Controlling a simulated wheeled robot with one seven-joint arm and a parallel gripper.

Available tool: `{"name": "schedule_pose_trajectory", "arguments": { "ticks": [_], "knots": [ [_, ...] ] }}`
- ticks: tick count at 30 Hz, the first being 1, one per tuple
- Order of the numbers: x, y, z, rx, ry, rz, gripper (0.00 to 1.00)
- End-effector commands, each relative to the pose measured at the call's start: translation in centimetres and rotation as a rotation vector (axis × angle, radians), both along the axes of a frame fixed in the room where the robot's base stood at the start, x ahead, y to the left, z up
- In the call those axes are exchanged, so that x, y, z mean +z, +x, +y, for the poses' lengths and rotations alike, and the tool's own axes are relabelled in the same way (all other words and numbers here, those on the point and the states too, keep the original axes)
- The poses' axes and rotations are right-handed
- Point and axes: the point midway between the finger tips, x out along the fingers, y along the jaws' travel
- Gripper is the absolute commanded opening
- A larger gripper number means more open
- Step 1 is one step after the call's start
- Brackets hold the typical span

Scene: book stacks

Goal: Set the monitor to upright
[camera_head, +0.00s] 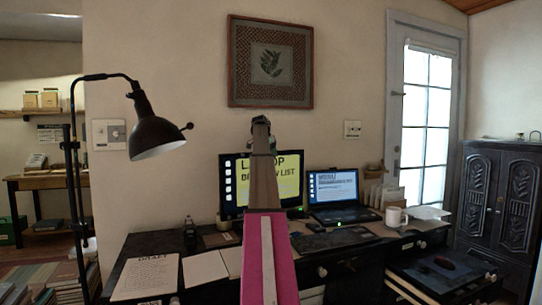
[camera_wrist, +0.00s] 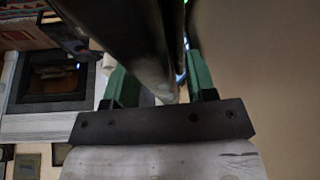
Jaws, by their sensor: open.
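The monitor (camera_head: 229,187) stands on the dark desk (camera_head: 120,262). It has a black frame and a yellow screen with dark lettering, partly hidden behind my arm. Its tilt is hard to judge from here. My gripper (camera_head: 261,122) shows small at the arm's far end, above the monitor's top edge in the picture. In the wrist view my gripper (camera_wrist: 160,88) has two green fingers set apart. A long dark slab (camera_wrist: 115,30) runs between them; it may be the monitor, but I cannot tell. Contact with the fingers is not clear.
A black lamp (camera_head: 152,132) rises at the left. Papers (camera_head: 148,275) lie on the desk's left part. A framed picture (camera_head: 270,62) hangs above.

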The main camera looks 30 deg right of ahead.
Motion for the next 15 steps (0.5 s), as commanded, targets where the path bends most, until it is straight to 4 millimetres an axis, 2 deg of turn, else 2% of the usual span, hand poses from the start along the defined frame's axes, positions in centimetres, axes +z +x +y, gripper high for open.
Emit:
{"name": "schedule_pose_trajectory", "arguments": {
  "ticks": [5, 15],
  "knots": [
    [1.7, 0.1, 0.7, 0.000, 0.000, -0.001, 0.51],
    [7.5, 0.2, 3.0, 0.001, -0.001, -0.002, 0.51]
  ]
}}
